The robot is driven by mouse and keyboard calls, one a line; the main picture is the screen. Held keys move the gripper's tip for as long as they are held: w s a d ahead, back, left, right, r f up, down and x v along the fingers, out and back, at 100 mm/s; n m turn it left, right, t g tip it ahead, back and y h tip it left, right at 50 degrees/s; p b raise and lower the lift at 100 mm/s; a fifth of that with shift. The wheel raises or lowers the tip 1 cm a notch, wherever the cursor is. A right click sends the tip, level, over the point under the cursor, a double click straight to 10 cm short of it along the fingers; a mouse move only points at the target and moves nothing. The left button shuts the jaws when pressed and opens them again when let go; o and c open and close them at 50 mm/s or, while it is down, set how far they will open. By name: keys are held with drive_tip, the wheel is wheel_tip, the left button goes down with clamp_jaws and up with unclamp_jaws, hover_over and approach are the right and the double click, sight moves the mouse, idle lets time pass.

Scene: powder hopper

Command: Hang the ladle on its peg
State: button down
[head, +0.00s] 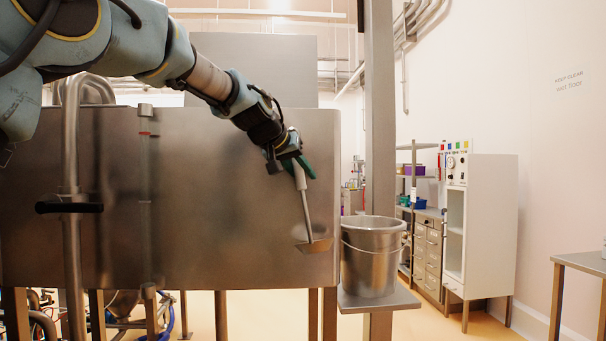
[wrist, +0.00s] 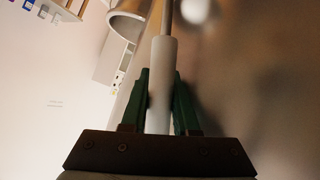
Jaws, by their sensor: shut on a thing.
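My gripper (head: 300,170) is shut on the ladle (head: 306,210) by its pale handle, in front of the right part of the steel hopper (head: 220,200). The ladle hangs down, slightly tilted, with its bowl (head: 314,245) at the bottom, left of the bucket and apart from it. In the wrist view the green fingers (wrist: 160,100) sit on both sides of the ladle's handle (wrist: 161,80); its bowl is not clear there. I cannot make out the peg in either view.
A steel bucket (head: 372,260) stands on a small shelf (head: 380,299) beside a grey post (head: 379,120), just right of the ladle. Its rim also shows in the wrist view (wrist: 128,25). A white cabinet (head: 490,220) and a table (head: 580,263) stand farther right, with open floor between.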

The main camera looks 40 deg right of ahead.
drive_tip(key=c, duration=0.6)
unclamp_jaws()
drive_tip(key=b+v, duration=0.3)
drive_tip(key=v, duration=0.8)
drive_tip(key=shift+d, duration=0.1)
